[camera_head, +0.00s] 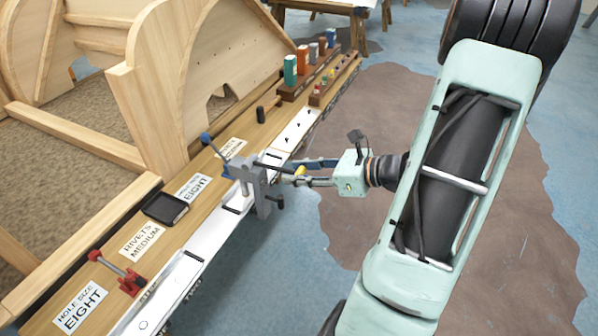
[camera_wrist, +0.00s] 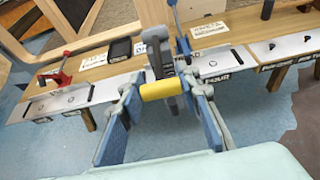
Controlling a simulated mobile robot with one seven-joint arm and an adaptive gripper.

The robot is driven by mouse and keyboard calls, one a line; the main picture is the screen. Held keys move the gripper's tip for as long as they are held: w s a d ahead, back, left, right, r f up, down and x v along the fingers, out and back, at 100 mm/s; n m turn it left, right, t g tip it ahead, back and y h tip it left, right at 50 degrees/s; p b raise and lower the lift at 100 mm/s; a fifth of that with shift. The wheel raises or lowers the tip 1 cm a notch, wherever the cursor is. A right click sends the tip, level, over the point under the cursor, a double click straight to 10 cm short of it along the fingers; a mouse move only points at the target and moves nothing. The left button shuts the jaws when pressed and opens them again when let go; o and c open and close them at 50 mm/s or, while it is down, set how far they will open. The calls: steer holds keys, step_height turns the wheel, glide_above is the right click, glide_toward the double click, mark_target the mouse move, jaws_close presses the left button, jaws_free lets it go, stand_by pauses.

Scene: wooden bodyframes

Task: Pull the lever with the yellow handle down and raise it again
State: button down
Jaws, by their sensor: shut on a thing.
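The lever's yellow handle (camera_head: 299,172) shows at the right side of a grey clamp-like device (camera_head: 252,178) mounted at the bench edge. My gripper (camera_head: 303,174) reaches it from the right, and its blue and grey fingers are shut on the handle. In the wrist view the yellow handle (camera_wrist: 160,89) lies crosswise between the two fingertips (camera_wrist: 163,84). The grey device (camera_wrist: 156,52) stands just beyond it. The fingers hide the ends of the handle, and most of the lever's arm is hard to make out.
A red tool (camera_head: 130,283), a black tray (camera_head: 165,208), printed cards (camera_head: 80,308) and a rack of coloured containers (camera_head: 290,70) are on the bench. Wooden frames (camera_head: 150,90) stand behind. The floor right of the bench is open.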

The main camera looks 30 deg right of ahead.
steer(key=r+p, duration=0.1)
steer(key=p, duration=0.1)
steer(key=r+g+h+p, duration=0.1)
steer(key=r+p, duration=0.1)
steer(key=p, duration=0.1)
steer(key=shift+w+a, duration=0.2)
steer(key=r+g+p, duration=0.1)
steer(key=p, duration=0.1)
steer(key=w+r+g+h+p, duration=0.1)
steer(key=p, duration=0.1)
steer(key=a+r+h+p, duration=0.1)
steer(key=p, duration=0.1)
steer(key=shift+w+r+g, duration=0.25)
steer(key=shift+r+g, duration=0.05)
steer(key=shift+g, duration=0.1)
steer(key=w+a+r+p, duration=0.3)
steer(key=w+a+r, duration=0.2)
steer(key=w, duration=0.2)
steer(key=shift+a+r, duration=0.2)
steer(key=shift+a, duration=0.2)
steer(key=c, duration=1.4)
jaws_free()
steer(key=shift+f, duration=0.1)
